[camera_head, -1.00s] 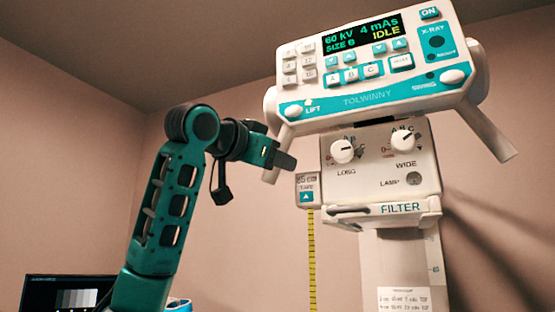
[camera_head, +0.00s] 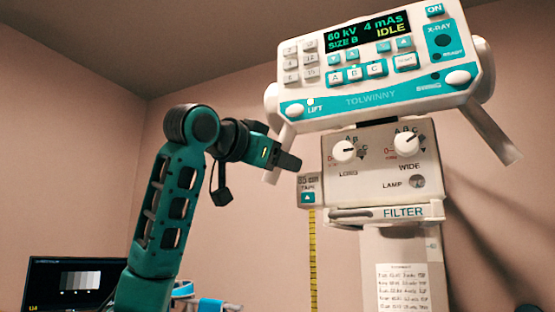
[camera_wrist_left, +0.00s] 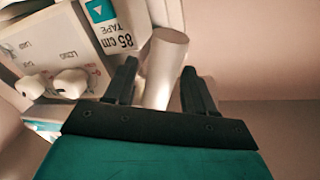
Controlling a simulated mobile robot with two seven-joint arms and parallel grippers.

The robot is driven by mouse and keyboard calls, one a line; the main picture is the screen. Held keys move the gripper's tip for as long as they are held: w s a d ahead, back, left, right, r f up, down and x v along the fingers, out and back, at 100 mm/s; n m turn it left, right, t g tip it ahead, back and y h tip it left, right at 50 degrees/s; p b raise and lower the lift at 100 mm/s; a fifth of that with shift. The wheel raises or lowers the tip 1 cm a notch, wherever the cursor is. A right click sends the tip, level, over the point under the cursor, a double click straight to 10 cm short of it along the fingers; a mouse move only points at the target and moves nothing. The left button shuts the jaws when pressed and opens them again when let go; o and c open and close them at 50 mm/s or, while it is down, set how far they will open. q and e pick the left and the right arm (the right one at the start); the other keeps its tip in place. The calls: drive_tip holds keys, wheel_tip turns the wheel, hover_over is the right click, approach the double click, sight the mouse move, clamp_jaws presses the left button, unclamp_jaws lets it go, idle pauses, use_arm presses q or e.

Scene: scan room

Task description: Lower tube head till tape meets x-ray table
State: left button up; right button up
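The white and teal tube head (camera_head: 375,70) is at the upper right, its display reading 60 kV, 4 mAs, IDLE. A tape box (camera_head: 308,192) marked 85 cm sits on its left side, also in the left wrist view (camera_wrist_left: 115,25). The yellow tape (camera_head: 313,255) hangs from it; its lower end is out of view. My left gripper (camera_head: 293,163) is at the tube head's left handle (camera_head: 282,145). In the left wrist view the open fingers (camera_wrist_left: 160,85) stand either side of the white handle (camera_wrist_left: 165,60), with a visible gap on the right. The x-ray table and my right gripper are not in view.
A dark monitor (camera_head: 75,280) is at the lower left. A blue and white item (camera_head: 205,303) is partly visible at the bottom edge.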

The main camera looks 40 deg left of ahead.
use_arm(q)
drive_tip(key=shift+s, duration=0.1)
drive_tip(key=s+d+b, duration=0.1)
drive_tip(key=s, duration=1.1)
drive_tip(key=shift+s, duration=0.35)
drive_tip(key=shift+d, duration=0.1)
